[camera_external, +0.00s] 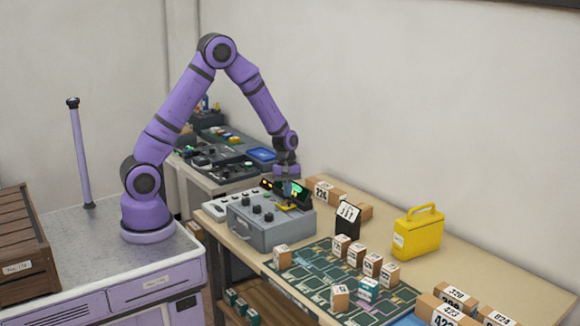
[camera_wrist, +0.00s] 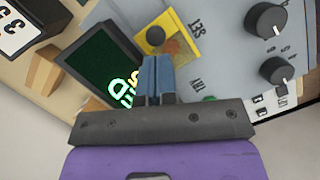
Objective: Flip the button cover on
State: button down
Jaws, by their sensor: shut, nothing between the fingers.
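The grey control box (camera_external: 270,232) stands on the wooden table, with black knobs on its top. On it is a yellow button housing (camera_wrist: 146,46) with a dark round button (camera_wrist: 155,35). A see-through brownish patch (camera_wrist: 182,47), which looks like the cover, lies beside the button. I cannot tell how far it is tilted. The yellow housing also shows in the external view (camera_external: 284,207), partly under my gripper. My gripper (camera_wrist: 156,62) points down with its blue fingers together and empty. The fingertips are right at the housing's edge; contact is unclear.
A screen with green text (camera_wrist: 108,75) stands close beside my fingers. Knobs (camera_wrist: 267,20) rise from the panel on the other side. Small numbered boxes (camera_external: 340,245) stand on a green map board, with a yellow case (camera_external: 418,233) to the right.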

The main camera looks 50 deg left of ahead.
jog(key=shift+s+d+f, duration=0.1)
jog(key=shift+f, duration=0.35)
jog(key=shift+d, duration=0.1)
jog(key=shift+d, duration=2.6)
jog(key=shift+r, duration=0.1)
jog(key=v, duration=1)
